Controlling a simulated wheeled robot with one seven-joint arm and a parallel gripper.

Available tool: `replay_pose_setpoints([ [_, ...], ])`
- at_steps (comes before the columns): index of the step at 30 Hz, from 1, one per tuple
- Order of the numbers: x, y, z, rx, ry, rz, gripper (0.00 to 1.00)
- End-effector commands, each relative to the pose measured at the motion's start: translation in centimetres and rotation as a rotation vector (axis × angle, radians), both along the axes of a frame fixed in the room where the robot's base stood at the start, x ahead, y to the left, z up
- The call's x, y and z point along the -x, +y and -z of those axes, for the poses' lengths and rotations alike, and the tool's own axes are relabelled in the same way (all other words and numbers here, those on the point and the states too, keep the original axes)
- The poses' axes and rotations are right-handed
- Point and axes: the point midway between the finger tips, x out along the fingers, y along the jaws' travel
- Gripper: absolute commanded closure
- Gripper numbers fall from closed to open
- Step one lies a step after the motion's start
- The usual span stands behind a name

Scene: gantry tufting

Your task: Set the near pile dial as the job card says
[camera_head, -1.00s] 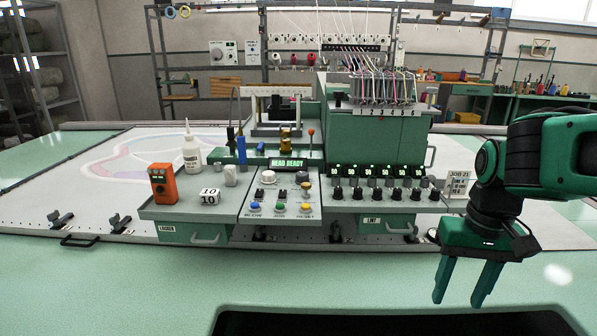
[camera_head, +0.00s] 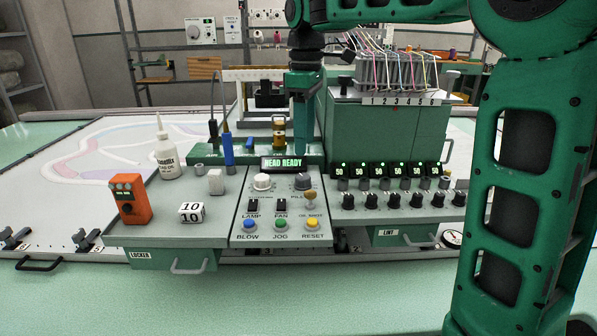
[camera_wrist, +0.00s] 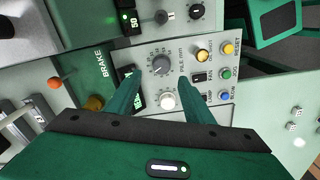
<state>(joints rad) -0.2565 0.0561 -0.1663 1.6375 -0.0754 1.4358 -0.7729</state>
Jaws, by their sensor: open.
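The pile dial (camera_head: 302,181) is a dark round knob at the upper right of the grey control panel (camera_head: 240,226), with PILE lettering partly readable beside it. In the wrist view the dark dial (camera_wrist: 160,64) sits within a ring of scale marks, too small to read. My gripper (camera_head: 302,148) points down above the back of the panel. In the wrist view my gripper (camera_wrist: 159,77) is open and empty, its fingers on either side of the view of the dial, apparently apart from it. The job card is not visible now.
Lamp and fan switches and coloured buttons (camera_head: 281,224) fill the panel. The HEAD READY display (camera_head: 284,163) is behind. A green housing (camera_head: 385,135) rises at right.

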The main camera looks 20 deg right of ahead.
Motion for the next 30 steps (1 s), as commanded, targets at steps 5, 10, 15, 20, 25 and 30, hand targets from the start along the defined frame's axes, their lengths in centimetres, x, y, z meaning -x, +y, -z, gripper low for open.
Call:
replay_pose_setpoints([
  [5, 0.1, 0.5, 3.1, 0.002, 0.004, -0.006, 0.53],
  [10, 0.1, 0.6, 6.1, 0.002, 0.004, -0.007, 0.53],
  [15, 0.1, 0.7, 8.3, 0.002, 0.003, -0.007, 0.53],
  [20, 0.1, 0.7, 9.3, 0.002, 0.001, -0.007, 0.53],
  [25, 0.1, 0.7, 9.6, 0.002, 0.0, -0.007, 0.53],
  [30, 0.1, 0.7, 9.5, 0.001, 0.0, -0.007, 0.57],
])
